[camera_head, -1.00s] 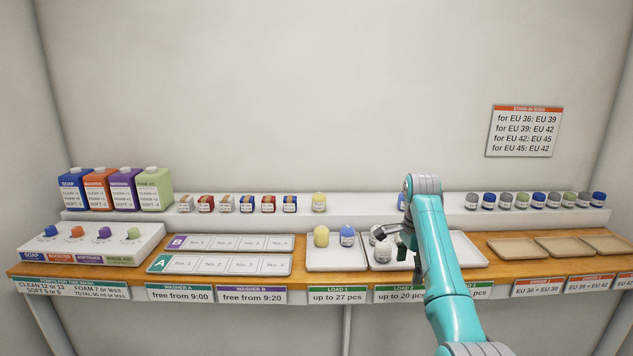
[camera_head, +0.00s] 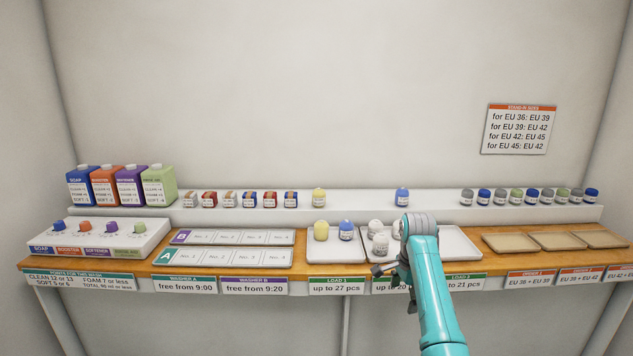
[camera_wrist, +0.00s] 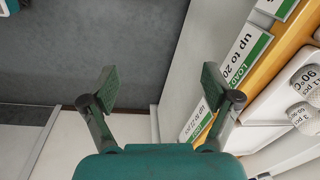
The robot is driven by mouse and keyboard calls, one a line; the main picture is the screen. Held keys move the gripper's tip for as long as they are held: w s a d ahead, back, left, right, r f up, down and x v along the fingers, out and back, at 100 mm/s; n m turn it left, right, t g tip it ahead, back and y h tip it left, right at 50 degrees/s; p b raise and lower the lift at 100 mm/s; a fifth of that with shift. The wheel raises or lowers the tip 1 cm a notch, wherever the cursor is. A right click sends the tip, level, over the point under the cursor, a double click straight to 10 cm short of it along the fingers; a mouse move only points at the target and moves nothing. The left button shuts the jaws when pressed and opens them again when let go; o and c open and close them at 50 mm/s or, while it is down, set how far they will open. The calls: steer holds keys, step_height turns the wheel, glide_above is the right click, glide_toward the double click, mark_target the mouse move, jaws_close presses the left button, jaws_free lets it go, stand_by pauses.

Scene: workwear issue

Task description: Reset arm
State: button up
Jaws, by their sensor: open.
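My teal arm reaches up from the lower right in the head view. My gripper (camera_head: 385,276) is in front of the bench's front edge, by the label of the middle load tray. In the wrist view my gripper (camera_wrist: 160,88) has its two fingers spread wide with nothing between them; floor and the bench front lie beyond. The middle load tray (camera_head: 375,256) holds white bundles (camera_head: 380,243), partly hidden by my arm. White bundles (camera_wrist: 306,118) also show at the right edge of the wrist view.
The left load tray (camera_head: 335,254) holds a yellow and a blue bundle. The right load tray (camera_head: 458,243) looks empty where visible. A back shelf (camera_head: 350,205) carries bottles, small boxes and bundles. Empty tan trays (camera_head: 556,241) lie at the right. Space in front of the bench is open.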

steer(key=s+a+f+n+t, duration=0.15)
steer(key=s+f, duration=0.35)
steer(key=f, duration=0.7)
steer(key=s+f+n+t, duration=0.2)
steer(key=s+f, duration=0.3)
steer(key=f, duration=0.7)
steer(key=s+a+f+n+t, duration=0.15)
steer(key=s+f, duration=0.35)
steer(key=s, duration=0.6)
steer(key=s+a+f+n+t, duration=0.15)
steer(key=s+f, duration=0.35)
steer(key=s, duration=0.5)
steer(key=s+r+n+t, duration=0.2)
steer(key=s+r, duration=0.2)
steer(key=s, duration=0.7)
steer(key=s+r+n+t, duration=0.2)
steer(key=s+r+n, duration=0.15)
steer(key=s, duration=0.75)
steer(key=s+r+n+t, duration=0.1)
steer(key=s+r, duration=0.6)
steer(key=r, duration=0.3)
steer(key=s+r+n+t, duration=0.2)
steer(key=s+r, duration=0.5)
steer(key=r, duration=0.4)
steer(key=shift+s+a, duration=0.15)
steer(key=shift+a, duration=0.25)
